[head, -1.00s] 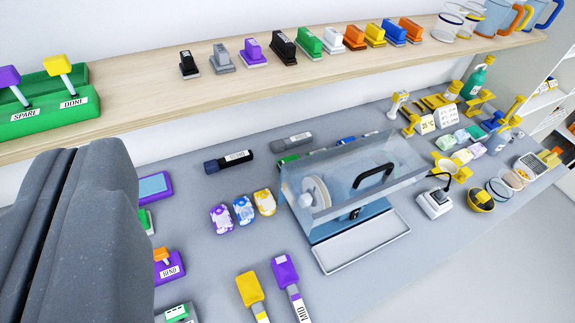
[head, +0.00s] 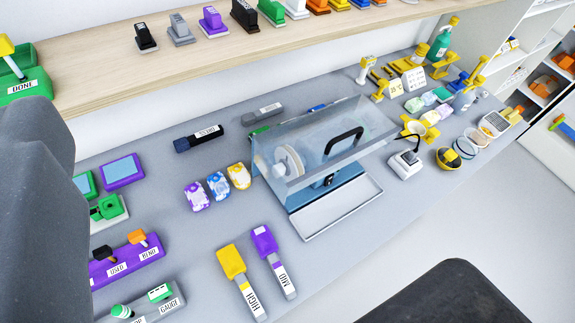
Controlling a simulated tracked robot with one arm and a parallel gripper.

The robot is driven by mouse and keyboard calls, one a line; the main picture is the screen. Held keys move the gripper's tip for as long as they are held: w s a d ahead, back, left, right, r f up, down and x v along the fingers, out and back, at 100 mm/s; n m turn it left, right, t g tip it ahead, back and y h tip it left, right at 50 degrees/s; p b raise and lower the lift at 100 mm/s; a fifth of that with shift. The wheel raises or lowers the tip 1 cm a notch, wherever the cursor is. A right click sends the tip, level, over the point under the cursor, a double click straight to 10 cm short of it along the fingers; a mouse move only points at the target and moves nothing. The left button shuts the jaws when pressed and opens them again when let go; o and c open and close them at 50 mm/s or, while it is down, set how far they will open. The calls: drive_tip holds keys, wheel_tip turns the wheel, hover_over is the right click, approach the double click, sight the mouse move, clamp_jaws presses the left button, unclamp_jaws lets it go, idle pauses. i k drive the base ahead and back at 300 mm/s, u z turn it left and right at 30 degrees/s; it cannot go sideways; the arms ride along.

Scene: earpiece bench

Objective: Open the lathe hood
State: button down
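The lathe hood (head: 318,122) is a clear, box-shaped cover with a black handle (head: 344,141) on its sloping front face. It sits down over the lathe, and a whitish wheel (head: 289,160) shows through its left end. The hood looks closed. The blue lathe body (head: 325,189) shows below it, with a pale shallow tray (head: 338,214) in front. My gripper's fingers cannot be made out. Large grey parts of my own body fill the left edge, well apart from the hood.
Purple, blue and yellow patterned pieces (head: 219,186) lie left of the lathe. Yellow (head: 232,262) and purple (head: 264,243) handled tools lie in front. A white device with a black cable (head: 404,165) stands close at right. A wooden shelf (head: 110,75) runs behind. A dark shape covers the bottom right.

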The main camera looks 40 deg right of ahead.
sight(359, 131)
drive_tip(key=k, duration=1.2)
drive_tip(key=z, duration=0.7)
drive_tip(key=i, duration=1.7)
drive_tip(key=u, duration=0.1)
